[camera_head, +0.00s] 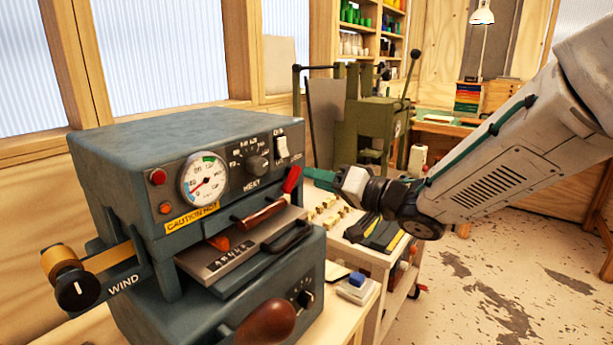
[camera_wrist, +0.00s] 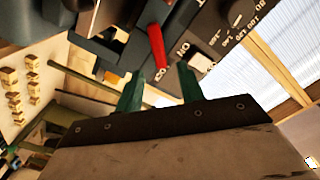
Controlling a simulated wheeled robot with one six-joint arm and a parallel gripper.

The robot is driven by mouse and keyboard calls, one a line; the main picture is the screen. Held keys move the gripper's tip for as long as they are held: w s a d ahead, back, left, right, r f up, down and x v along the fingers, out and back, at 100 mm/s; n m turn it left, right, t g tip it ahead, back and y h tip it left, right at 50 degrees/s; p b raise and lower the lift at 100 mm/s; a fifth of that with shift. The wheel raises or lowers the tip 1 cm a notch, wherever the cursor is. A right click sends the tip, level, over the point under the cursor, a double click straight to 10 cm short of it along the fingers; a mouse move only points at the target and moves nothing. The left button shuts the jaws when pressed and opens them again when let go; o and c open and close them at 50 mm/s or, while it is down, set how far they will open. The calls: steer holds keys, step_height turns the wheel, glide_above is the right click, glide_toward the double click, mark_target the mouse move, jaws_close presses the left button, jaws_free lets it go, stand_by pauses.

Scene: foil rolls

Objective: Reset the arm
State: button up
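My arm reaches in from the right in the head view. My gripper (camera_head: 318,176) has green fingers and is at the right side of a dark blue-grey machine (camera_head: 150,140). In the wrist view the two green fingers of my gripper (camera_wrist: 160,88) stand apart with nothing held between them. A red-tipped lever (camera_head: 292,178) on the machine is close to the fingers in the head view. In the wrist view the red lever (camera_wrist: 157,48) is just beyond the gap between the fingertips; I cannot tell whether they touch the machine.
The machine has a gauge (camera_head: 204,179), a WIND knob (camera_head: 76,288) and a wooden-handled lever (camera_head: 266,322) sticking out in front. A cart (camera_head: 376,262) with small brass pieces and tools stands below my wrist. Open floor (camera_head: 500,290) lies to the right.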

steer(key=v, duration=0.2)
steer(key=shift+s+d, duration=0.2)
steer(key=w+d+f+h, duration=0.2)
steer(key=d+f+h, duration=0.7)
steer(key=d+h, duration=0.2)
steer(key=s+d+f+m+g+h, duration=0.15)
steer(key=s+d+g+h, duration=0.3)
steer(key=s+d, duration=0.45)
steer(key=s+r+g, duration=0.2)
steer(key=s, duration=0.9)
steer(key=s+r+g+y, duration=0.1)
steer(key=s+r+g, duration=0.1)
steer(key=s, duration=1)
steer(key=shift+a+g, duration=0.25)
steer(key=shift+g, duration=0.3)
